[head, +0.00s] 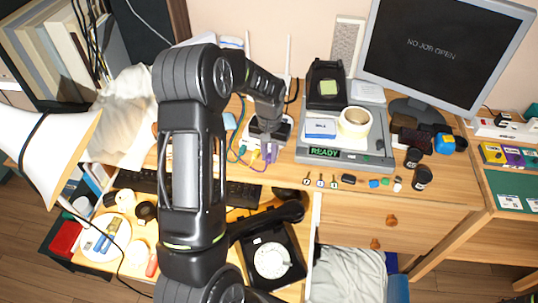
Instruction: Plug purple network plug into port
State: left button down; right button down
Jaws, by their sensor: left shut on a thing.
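The router's port face is largely covered by the gripper, so I cannot tell whether the plug is in a port. A yellow plug (253,155) and a teal cable (233,140) are just left of the gripper. My right gripper is not in view.
A grey scale-like device (345,153) reading READY, with a tape roll (355,121) on it, stands to the right. A monitor (440,48) stands behind. Small items line the desk's front edge.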

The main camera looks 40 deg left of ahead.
pick_arm(q)
jog(key=shift+w+a, duration=0.1)
jog(key=shift+w, duration=0.15)
jog(key=c, duration=1.3)
grip_release()
notch_tip(320, 180, up, 8)
jog(key=shift+f+b, duration=0.1)
jog(key=shift+b, duration=0.45)
